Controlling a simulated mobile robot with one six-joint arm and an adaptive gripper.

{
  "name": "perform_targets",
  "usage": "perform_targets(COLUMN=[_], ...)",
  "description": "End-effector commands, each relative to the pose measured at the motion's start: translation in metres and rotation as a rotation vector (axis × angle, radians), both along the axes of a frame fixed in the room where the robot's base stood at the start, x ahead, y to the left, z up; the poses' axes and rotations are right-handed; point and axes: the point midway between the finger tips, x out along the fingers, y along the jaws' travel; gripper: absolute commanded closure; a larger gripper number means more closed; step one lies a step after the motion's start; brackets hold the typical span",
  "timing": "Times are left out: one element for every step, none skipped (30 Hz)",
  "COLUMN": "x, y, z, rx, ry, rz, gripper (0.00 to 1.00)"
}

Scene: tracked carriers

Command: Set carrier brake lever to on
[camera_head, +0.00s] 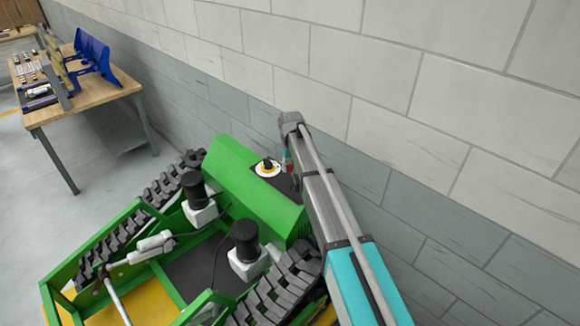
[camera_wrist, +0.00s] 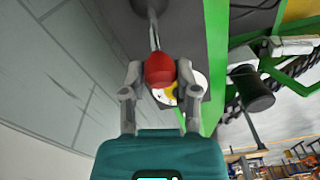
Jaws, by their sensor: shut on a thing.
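The green tracked carrier (camera_head: 235,180) stands against the wall in the head view. Its brake lever has a thin metal rod and a red knob (camera_wrist: 160,69) in the wrist view. My gripper (camera_wrist: 160,74) has its two grey fingers shut on the red knob, one on each side. The rod runs from the knob toward a dark round base at the top of the wrist view. In the head view my arm hides most of the lever and gripper. The on and off marks do not show.
A round white and yellow plate with a black knob (camera_head: 267,167) sits on the carrier close to the lever. Black cylinders on white blocks (camera_head: 246,242) stand on the carrier frame. The block wall (camera_head: 400,120) rises close behind. A workbench (camera_head: 85,97) stands at left.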

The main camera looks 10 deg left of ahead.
Motion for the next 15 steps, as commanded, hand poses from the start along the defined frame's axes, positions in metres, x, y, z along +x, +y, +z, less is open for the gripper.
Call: perform_targets(x=[-0.0006,-0.0006,-0.0006,-0.0007,-0.0008,-0.0009,-0.0008,-0.0008,-0.0008,-0.0007,-0.0008,-0.0007,-0.0007,-0.0007,-0.0007], y=[0.0036,0.0037,0.0037,0.0037,0.0037,0.0035,0.0033,0.0030,0.0027,0.0025,0.0022,0.0020,0.0018,0.0017,0.0016], z=[-0.0002,-0.0002,-0.0002,-0.0002,-0.0002,-0.0002,-0.0002,-0.0001,-0.0001,-0.0001,-0.0001,-0.0001,-0.0001,-0.0001,-0.0001], rx=[0.009,0.009,0.009,0.008,0.007,0.007,0.007,0.006,0.006,0.005,0.004,0.004,0.004,0.004,0.003], ry=[0.000,0.000,0.000,0.001,0.000,0.000,0.001,0.001,0.001,0.001,0.001,0.001,0.001,0.001,0.001], rz=[0.002,0.002,0.002,0.002,0.002,0.002,0.002,0.002,0.002,0.002,0.002,0.001,0.001,0.001,0.001], gripper=[1.00,1.00,1.00,0.56,0.51,0.43,0.38,0.32,0.29,0.29,0.29,0.29,0.29,0.29,0.29])
